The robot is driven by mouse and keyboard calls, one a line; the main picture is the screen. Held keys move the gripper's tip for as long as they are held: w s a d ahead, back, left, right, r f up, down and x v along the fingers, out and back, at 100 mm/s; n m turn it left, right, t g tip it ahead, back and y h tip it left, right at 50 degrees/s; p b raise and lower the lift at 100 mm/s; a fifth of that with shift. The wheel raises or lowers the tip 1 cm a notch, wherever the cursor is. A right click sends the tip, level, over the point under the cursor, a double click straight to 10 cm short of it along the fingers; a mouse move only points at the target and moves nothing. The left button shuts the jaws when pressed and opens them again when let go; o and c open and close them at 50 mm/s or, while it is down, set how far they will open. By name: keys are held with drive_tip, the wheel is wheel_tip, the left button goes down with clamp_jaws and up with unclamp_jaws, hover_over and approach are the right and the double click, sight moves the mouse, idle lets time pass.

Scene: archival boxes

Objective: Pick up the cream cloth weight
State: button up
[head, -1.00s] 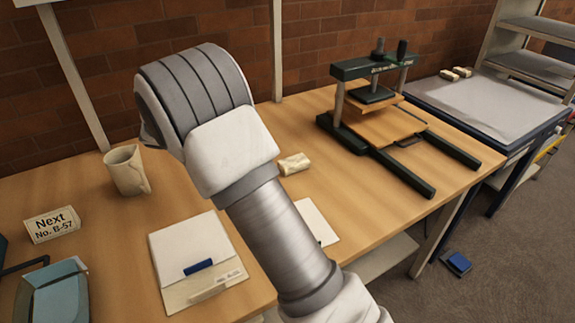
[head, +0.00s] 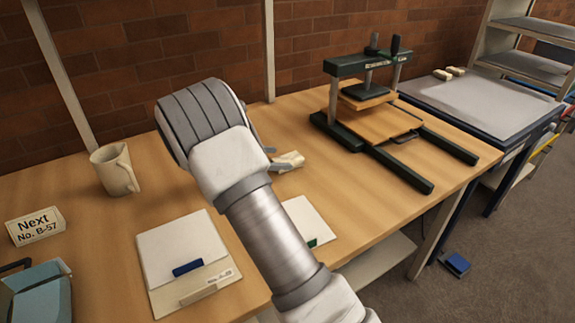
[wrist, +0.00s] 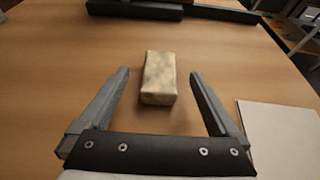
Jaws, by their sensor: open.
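The cream cloth weight (wrist: 159,77) is a small mottled block lying on the wooden table. In the wrist view it lies ahead of my gripper (wrist: 160,72), roughly centred between the two fingers, its near end reaching between their tips. My gripper is open and apart from the weight on both sides. In the head view the weight (head: 292,159) shows just right of my arm, with a fingertip of my gripper (head: 270,158) beside its left end. The rest of the gripper is hidden behind my arm there.
A dark press (head: 345,130) stands right of the weight; its base shows at the top of the wrist view. A white folder (head: 310,222) lies in front of the weight. A mug (head: 115,170), a sign (head: 36,227) and another folder (head: 170,240) are left.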

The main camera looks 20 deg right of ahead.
sight(289, 158)
drive_tip(key=b+x, duration=0.1)
drive_tip(key=x, duration=0.5)
drive_tip(key=shift+c, duration=0.3)
clamp_jaws()
drive_tip(key=shift+r, duration=0.1)
